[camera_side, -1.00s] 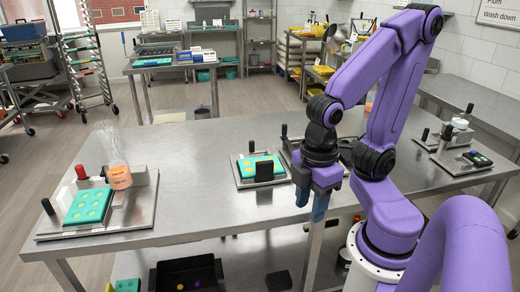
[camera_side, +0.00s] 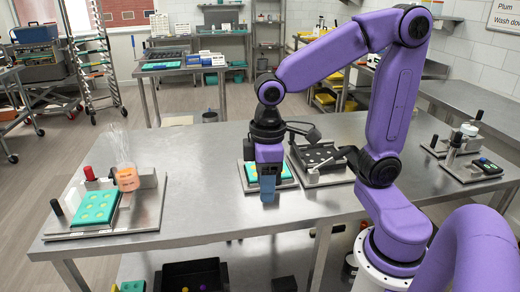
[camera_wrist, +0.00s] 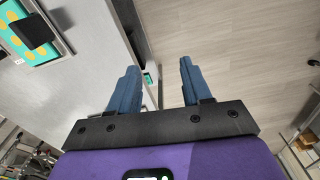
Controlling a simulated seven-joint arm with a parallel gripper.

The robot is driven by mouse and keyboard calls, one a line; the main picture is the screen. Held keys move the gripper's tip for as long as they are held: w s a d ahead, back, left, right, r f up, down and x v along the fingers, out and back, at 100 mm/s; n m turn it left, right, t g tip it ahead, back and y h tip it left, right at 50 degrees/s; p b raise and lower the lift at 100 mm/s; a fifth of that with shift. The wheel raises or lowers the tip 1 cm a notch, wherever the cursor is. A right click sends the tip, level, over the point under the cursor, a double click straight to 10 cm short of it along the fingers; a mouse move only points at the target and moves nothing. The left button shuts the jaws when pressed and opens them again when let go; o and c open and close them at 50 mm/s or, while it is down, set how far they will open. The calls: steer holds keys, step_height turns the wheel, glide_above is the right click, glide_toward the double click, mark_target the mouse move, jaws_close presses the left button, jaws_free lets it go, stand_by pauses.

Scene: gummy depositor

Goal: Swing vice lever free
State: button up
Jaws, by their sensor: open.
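My gripper (camera_side: 267,196) points down, in front of the middle station, in the side view. Its two blue fingers stand apart with nothing between them in the wrist view (camera_wrist: 157,82). The middle station has a teal mould (camera_side: 286,173) on a metal plate, partly hidden behind my gripper. In the wrist view the mould (camera_wrist: 14,46) is at the upper left, under a black pad (camera_wrist: 36,29). Right of it in the side view is a dark plate fixture (camera_side: 318,156) with a light handle (camera_side: 314,174). I cannot tell which part is the vice lever.
At the table's left end stands a plate with a teal mould (camera_side: 97,206), an orange-filled bottle (camera_side: 127,179) and a black knob (camera_side: 56,207). Another lever station (camera_side: 463,160) is at the far right. The steel table (camera_side: 205,200) between left and middle is bare.

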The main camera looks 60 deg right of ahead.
steer(key=w+d+r+m, duration=0.1)
steer(key=w+d+m, duration=0.35)
steer(key=w, duration=0.45)
steer(key=w+d+r+m, duration=0.1)
steer(key=w+d+m, duration=0.2)
steer(key=w+d, duration=0.5)
steer(key=w+d+f+m, duration=0.1)
steer(key=w+d+m, duration=0.3)
steer(key=d, duration=0.7)
steer(key=w+d+f+m, duration=0.1)
steer(key=w+d+m, duration=0.3)
steer(key=d, duration=0.8)
steer(key=f, duration=1.6)
steer(key=shift+w+a+f, duration=0.1)
steer(key=shift+a+f, duration=0.15)
steer(key=shift+f, duration=0.1)
jaws_close()
